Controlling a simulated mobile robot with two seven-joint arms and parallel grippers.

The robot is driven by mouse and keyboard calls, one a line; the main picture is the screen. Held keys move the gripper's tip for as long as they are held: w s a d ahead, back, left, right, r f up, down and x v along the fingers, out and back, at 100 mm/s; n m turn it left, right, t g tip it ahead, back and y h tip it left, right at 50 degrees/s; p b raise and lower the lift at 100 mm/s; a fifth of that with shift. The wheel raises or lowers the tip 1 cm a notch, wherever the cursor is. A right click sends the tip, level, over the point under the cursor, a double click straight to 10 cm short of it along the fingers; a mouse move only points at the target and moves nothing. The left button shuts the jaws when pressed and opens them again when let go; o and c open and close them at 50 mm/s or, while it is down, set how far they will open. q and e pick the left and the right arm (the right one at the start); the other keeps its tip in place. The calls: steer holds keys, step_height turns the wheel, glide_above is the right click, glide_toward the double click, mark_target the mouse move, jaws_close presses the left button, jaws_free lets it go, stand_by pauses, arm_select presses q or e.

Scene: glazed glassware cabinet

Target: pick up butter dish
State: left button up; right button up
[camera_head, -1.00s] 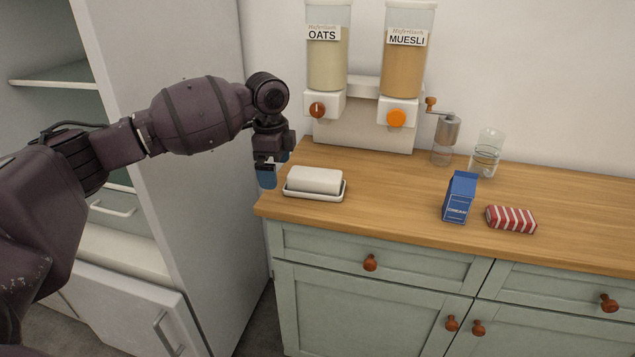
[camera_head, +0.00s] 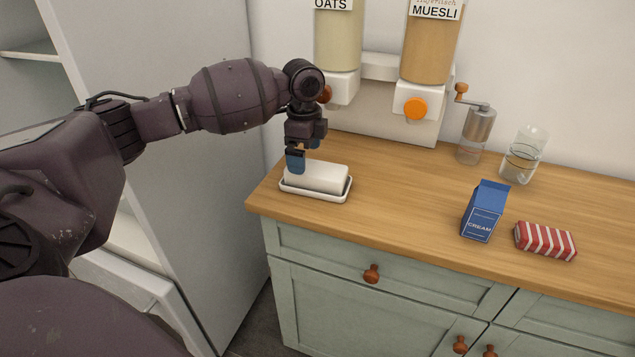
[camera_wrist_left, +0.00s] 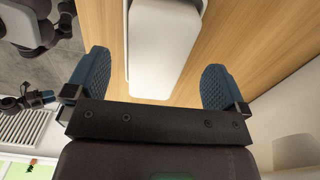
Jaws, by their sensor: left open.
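The butter dish (camera_head: 325,178) is a white block-shaped lid on a shallow white tray, near the left end of the wooden counter. My left gripper (camera_head: 298,160) is open and points down at the dish's left end. One blue fingertip shows in front of the lid there. In the left wrist view, the near end of the butter dish (camera_wrist_left: 165,55) lies between the two spread blue fingers, with a gap on each side. Whether the fingers reach down beside the lid or are still above it is hard to tell.
Oats (camera_head: 338,45) and muesli (camera_head: 428,55) dispensers stand behind the dish. A grinder (camera_head: 477,130), a glass (camera_head: 524,155), a blue cream carton (camera_head: 485,210) and a red-striped packet (camera_head: 545,241) are to the right. The counter between dish and carton is clear.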

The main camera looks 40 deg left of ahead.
mark_target(307, 166)
arm_select(q)
steer(key=shift+d+f+b, duration=0.15)
steer(key=shift+f+b, duration=0.15)
steer(key=shift+f, duration=1.45)
steer(key=shift+d+f+b, duration=0.1)
steer(key=shift+f+b, duration=0.2)
steer(key=shift+f, duration=1.4)
steer(key=shift+r, duration=0.1)
steer(key=shift+c, duration=0.5)
steer(key=shift+w, duration=0.1)
steer(key=c, duration=0.7)
